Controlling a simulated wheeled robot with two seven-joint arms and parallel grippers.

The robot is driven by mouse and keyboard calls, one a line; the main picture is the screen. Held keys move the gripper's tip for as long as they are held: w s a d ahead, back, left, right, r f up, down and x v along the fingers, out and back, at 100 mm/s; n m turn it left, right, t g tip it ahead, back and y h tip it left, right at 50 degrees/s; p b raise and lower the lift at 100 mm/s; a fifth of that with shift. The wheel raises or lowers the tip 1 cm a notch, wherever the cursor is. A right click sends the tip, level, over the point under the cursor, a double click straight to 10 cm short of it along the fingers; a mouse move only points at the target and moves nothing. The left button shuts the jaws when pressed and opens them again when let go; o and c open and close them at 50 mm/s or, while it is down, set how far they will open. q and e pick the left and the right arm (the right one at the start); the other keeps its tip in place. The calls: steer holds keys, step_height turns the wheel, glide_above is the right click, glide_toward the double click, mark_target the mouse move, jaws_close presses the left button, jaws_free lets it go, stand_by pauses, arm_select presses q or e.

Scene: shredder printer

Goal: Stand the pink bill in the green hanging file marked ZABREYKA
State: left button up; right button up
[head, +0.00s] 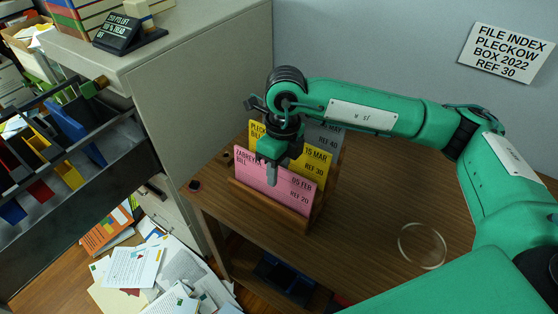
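The pink bill (255,181) stands upright in the front slot of a wooden rack (306,216), its printed face towards me. It reads "05 FEB REF 20". My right gripper (271,173) points down at the bill's upper edge, its fingers overlapping the bill in the picture. I cannot tell whether they grip it. The open file drawer (113,97) at the left holds blue (65,121), yellow (68,173) and red files. A small dark green piece (89,89) shows at its rail; I cannot read any ZABREYKA mark. My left gripper is not in view.
Yellow (314,164) and grey (328,134) bills stand behind the pink one. A clear round object (422,245) lies on the wooden table. Papers (133,267) cover the floor. A wall sign (507,52) hangs right.

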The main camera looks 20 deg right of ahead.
jaws_close()
steer(key=shift+r, duration=0.1)
steer(key=shift+r+p, duration=0.4)
steer(key=shift+r, duration=0.6)
